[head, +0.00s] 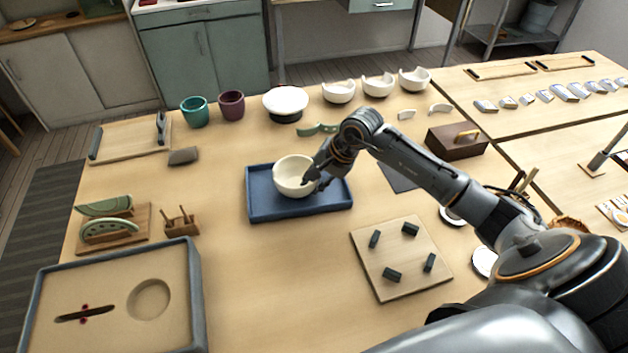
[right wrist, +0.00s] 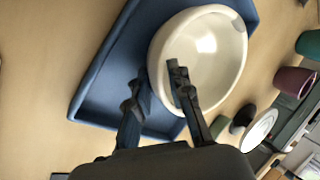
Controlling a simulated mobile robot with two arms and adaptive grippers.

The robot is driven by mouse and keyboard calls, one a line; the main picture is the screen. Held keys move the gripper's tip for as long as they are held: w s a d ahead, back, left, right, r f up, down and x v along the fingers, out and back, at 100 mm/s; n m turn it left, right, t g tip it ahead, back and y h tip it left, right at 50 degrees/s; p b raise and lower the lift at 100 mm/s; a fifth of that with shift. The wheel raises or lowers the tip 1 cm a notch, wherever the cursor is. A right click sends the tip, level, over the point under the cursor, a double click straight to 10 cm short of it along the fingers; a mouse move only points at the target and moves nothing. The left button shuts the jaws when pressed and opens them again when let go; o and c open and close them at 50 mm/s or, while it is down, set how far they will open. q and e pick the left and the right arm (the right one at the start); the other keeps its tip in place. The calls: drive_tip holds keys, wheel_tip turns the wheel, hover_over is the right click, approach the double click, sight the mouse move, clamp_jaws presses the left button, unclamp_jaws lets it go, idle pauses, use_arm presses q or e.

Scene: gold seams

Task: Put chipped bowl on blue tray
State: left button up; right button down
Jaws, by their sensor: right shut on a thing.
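A cream bowl (head: 294,176) is upright on or just above the blue tray (head: 262,207), a little right of its left end; I cannot tell if it touches the tray floor. My right gripper (head: 314,178) is shut on the right side of the bowl's wall. In the right wrist view the bowl (right wrist: 215,60) has one finger inside the rim and one outside, and a greyish patch shows on its far rim. The blue tray (right wrist: 95,85) lies under it there. My left gripper is not in view.
A board with dark blocks (head: 400,257) lies front right. A sand-coloured box (head: 120,300) stands front left.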

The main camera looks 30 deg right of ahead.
drive_tip(key=c, duration=1.7)
unclamp_jaws()
drive_tip(key=shift+f, duration=0.15)
drive_tip(key=o, duration=0.5)
drive_tip(key=shift+r+p, duration=0.3)
drive_tip(key=b+v, duration=0.2)
drive_tip(key=v, duration=1)
drive_tip(key=shift+f, duration=0.15)
